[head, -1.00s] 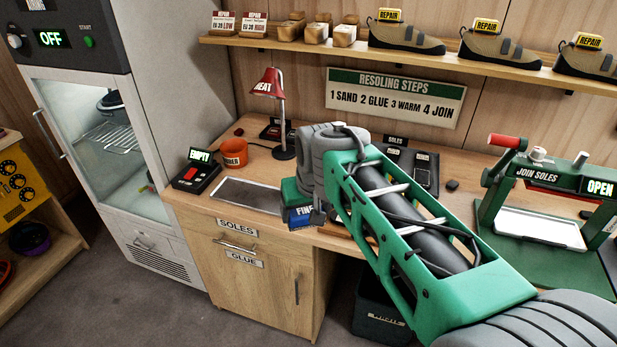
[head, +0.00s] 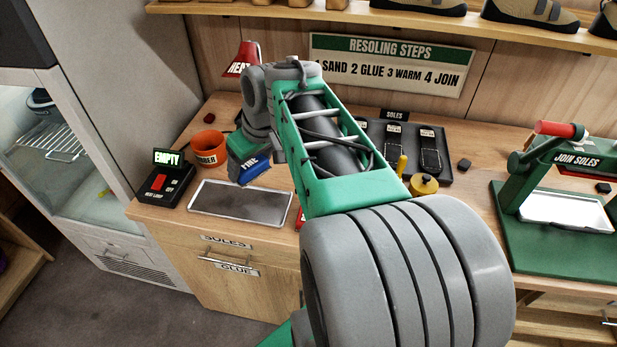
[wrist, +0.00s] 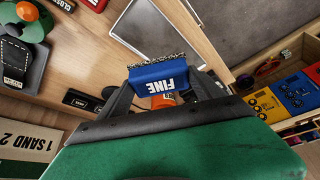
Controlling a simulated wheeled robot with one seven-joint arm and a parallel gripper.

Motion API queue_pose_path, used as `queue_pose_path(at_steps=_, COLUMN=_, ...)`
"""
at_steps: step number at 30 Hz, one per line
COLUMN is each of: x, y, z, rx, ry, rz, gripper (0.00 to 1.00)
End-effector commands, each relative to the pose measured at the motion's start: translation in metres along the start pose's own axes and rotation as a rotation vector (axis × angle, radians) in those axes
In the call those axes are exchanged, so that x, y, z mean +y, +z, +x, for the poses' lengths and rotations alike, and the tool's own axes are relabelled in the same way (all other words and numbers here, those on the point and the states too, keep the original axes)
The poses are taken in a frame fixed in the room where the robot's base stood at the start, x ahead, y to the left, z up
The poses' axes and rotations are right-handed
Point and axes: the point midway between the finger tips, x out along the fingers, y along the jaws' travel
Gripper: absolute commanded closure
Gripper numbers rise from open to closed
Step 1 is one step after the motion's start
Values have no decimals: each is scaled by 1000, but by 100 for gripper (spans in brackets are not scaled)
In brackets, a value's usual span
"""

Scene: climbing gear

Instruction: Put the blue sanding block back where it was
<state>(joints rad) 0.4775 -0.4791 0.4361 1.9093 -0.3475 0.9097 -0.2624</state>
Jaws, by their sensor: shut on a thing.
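The blue sanding block (wrist: 163,78), lettered FINE, is held between the dark fingers of my gripper (wrist: 160,95) in the wrist view. Its gritty grey edge faces away from the palm. In the head view the blue block (head: 254,172) hangs over the workbench (head: 185,212), just behind and above the metal tray (head: 240,204). My gripper (head: 240,155) is partly hidden there by my wrist and arm. The block looks tilted and clear of the tray.
A red heat lamp (head: 243,60) stands behind.

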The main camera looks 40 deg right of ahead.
Motion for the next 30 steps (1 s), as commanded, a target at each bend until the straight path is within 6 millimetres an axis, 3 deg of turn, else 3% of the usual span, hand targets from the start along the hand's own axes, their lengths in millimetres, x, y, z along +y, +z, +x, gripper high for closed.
queue_pose_path(at_steps=1, x=26, y=19, z=1, rx=-1, ry=-3, rz=-3, gripper=62)
queue_pose_path(at_steps=6, x=86, y=79, z=-17, rx=-1, ry=-35, rz=-82, gripper=62)
queue_pose_path(at_steps=9, x=106, y=109, z=-29, rx=0, ry=-50, rz=-119, gripper=62)
queue_pose_path(at_steps=13, x=117, y=130, z=-38, rx=0, ry=-61, rz=-149, gripper=62)
queue_pose_path(at_steps=17, x=125, y=125, z=-31, rx=0, ry=-69, rz=-158, gripper=62)
queue_pose_path(at_steps=26, x=161, y=84, z=17, rx=-2, ry=-69, rz=-155, gripper=62)
queue_pose_path(at_steps=30, x=175, y=73, z=49, rx=-2, ry=-70, rz=-154, gripper=62)
